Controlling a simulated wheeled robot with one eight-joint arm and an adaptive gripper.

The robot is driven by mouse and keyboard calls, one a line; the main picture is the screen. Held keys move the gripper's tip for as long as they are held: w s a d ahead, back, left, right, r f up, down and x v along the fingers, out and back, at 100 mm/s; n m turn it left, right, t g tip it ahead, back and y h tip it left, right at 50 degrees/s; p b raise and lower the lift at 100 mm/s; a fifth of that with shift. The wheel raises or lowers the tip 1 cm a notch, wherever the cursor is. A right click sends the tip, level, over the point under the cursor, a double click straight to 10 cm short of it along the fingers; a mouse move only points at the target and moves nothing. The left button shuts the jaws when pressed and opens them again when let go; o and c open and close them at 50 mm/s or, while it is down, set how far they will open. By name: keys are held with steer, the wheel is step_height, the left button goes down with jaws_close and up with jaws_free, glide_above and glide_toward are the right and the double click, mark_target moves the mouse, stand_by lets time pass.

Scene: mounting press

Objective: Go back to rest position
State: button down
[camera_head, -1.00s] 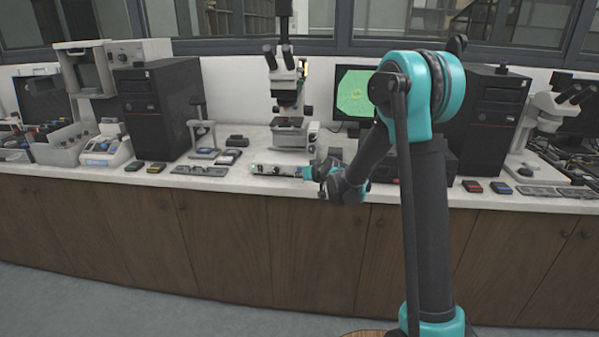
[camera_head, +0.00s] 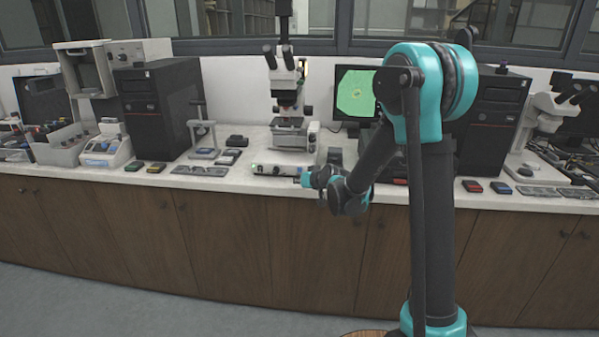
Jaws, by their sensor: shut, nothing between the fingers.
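My arm stands at the right of the view, black and teal, rising from its base and bending at a teal elbow (camera_head: 418,85). Its forearm runs down and left to the wrist (camera_head: 345,195). My gripper (camera_head: 308,179) is at the far end of the wrist, in front of the bench edge. It is small in the view and partly covered by the wrist. It is shut and holds nothing.
The white bench top (camera_head: 225,180) carries a microscope (camera_head: 288,95), a green-lit monitor (camera_head: 355,95), black computer towers (camera_head: 155,105) and small coloured boxes (camera_head: 156,168). Wooden cabinets (camera_head: 230,240) stand below. The floor (camera_head: 60,305) at the front left is clear.

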steer(key=s+d+f+m+g+h, duration=0.2)
steer(key=s+d+f+g+h, duration=0.1)
steer(key=s+d, duration=1.1)
steer(key=s+d+f+m+g+h, duration=0.2)
steer(key=s+d+f+h, duration=0.2)
steer(key=s+d, duration=1)
steer(key=s, duration=0.8)
steer(key=shift+d+g, duration=0.25)
steer(key=shift+g, duration=0.15)
